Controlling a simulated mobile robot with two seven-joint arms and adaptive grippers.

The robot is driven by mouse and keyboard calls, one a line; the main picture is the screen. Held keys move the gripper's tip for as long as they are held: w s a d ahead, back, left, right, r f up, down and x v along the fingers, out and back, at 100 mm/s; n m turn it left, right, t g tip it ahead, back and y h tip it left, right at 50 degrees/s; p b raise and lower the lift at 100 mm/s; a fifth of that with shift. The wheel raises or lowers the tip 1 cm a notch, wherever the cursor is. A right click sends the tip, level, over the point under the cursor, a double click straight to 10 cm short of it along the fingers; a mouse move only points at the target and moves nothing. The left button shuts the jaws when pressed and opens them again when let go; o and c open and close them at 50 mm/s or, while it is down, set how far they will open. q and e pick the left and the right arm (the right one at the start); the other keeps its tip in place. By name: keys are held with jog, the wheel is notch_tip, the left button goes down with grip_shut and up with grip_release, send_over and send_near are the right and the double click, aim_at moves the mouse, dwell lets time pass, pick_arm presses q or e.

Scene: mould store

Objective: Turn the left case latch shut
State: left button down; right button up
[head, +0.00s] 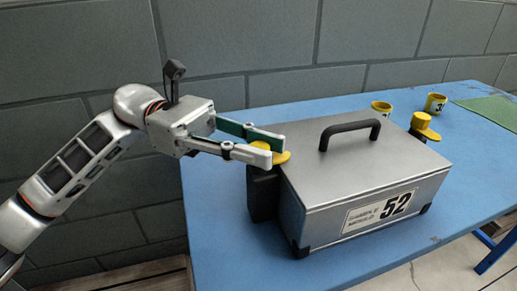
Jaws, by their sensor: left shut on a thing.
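A grey metal case (350,185) with a black handle (348,133) and a label reading "52" stands on a blue table, its lid down. The left case latch (283,158) is a yellow knob on a black mount at the case's left end. My left gripper (277,148) is shut on this latch, with its fingers on either side of the knob. The fingers hide part of the knob, so I cannot tell exactly how it is turned. A second yellow latch (426,127) sits at the case's right end, with nothing touching it. My right gripper is not in view.
The blue table (225,235) has free room in front of the case. A green mat (492,111) lies at the far right. A grey block wall rises behind the table.

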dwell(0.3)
pick_arm(q)
jog(key=c, duration=1.8)
grip_release()
jog(key=v, duration=1.2)
